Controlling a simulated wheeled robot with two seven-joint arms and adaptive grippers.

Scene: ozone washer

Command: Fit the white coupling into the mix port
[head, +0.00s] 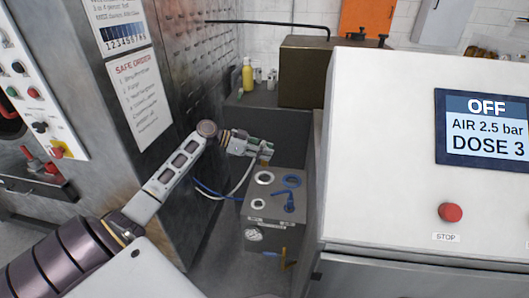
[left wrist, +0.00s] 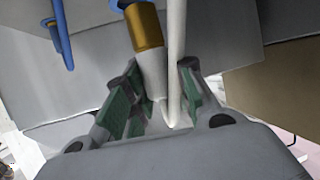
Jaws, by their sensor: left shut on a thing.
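My left gripper (head: 263,151) is shut on the white coupling, above a grey box-like unit (head: 273,235). In the left wrist view, my left gripper (left wrist: 150,103) has its green-padded fingers around the pale coupling (left wrist: 151,70), which has a brass-coloured end (left wrist: 144,26). A white hose (left wrist: 177,55) runs beside it. The unit's top has two white rings, a rear one (head: 264,177) and a front one (head: 258,203), plus a blue ring (head: 292,181). I cannot tell which is the mix port. The coupling is apart from the rings. My right gripper is not in view.
A blue lever-like fitting (head: 288,199) stands on the unit's top. White and blue hoses (head: 217,192) hang to its left. A large white console (head: 410,160) rises close on the right, and a grey metal cabinet (head: 180,60) stands on the left. A yellow bottle (head: 248,76) is behind.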

